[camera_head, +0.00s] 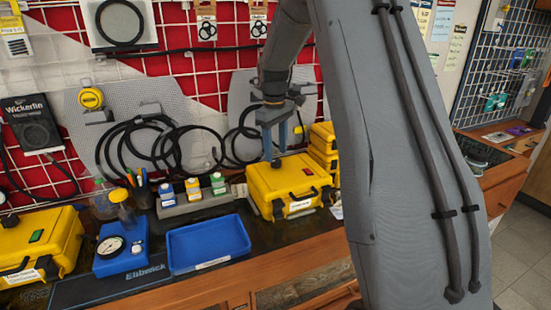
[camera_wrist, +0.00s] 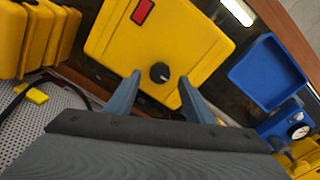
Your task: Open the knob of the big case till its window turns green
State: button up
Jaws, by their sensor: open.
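A yellow case (camera_head: 262,190) stands on the bench below my gripper (camera_head: 274,141), and its lid fills the top of the wrist view (camera_wrist: 190,35). Its small window (camera_wrist: 143,11) is red. Its round black knob (camera_wrist: 160,72) has a pale pointer mark; it also shows in the head view (camera_head: 276,162) just under the fingertips. My gripper (camera_wrist: 160,81) is open, with one finger on each side of the knob in the wrist view and gaps between. Whether the fingertips reach down to knob height I cannot tell.
Another yellow case (camera_head: 60,228), with a green window (camera_head: 37,236), stands at the far left. A blue gauge box (camera_head: 122,252), an empty blue tray (camera_head: 208,240) and a grey bottle rack (camera_head: 190,205) stand between. Small yellow cases (camera_head: 323,150) are stacked close behind at right.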

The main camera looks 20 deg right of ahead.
aim_at(275, 161)
jog(key=shift+a+r+b, duration=0.1)
jog(key=shift+r+b, duration=0.4)
jog(key=shift+r, duration=1.85)
jog(key=s+a+f+m, duration=0.2)
jog(key=s+a+f, duration=0.1)
jog(key=s, duration=0.6)
jog(key=s+a+f+m, duration=0.1)
jog(key=s+a+f, duration=0.3)
jog(key=s, duration=0.6)
jog(key=s+a+f+m+t, duration=0.1)
jog(key=s+a+f, duration=0.3)
jog(key=s, duration=0.6)
jog(key=shift+s+a+f+m, duration=0.15)
jog(key=shift+a+m, duration=0.65)
jog(key=shift+a, duration=0.3)
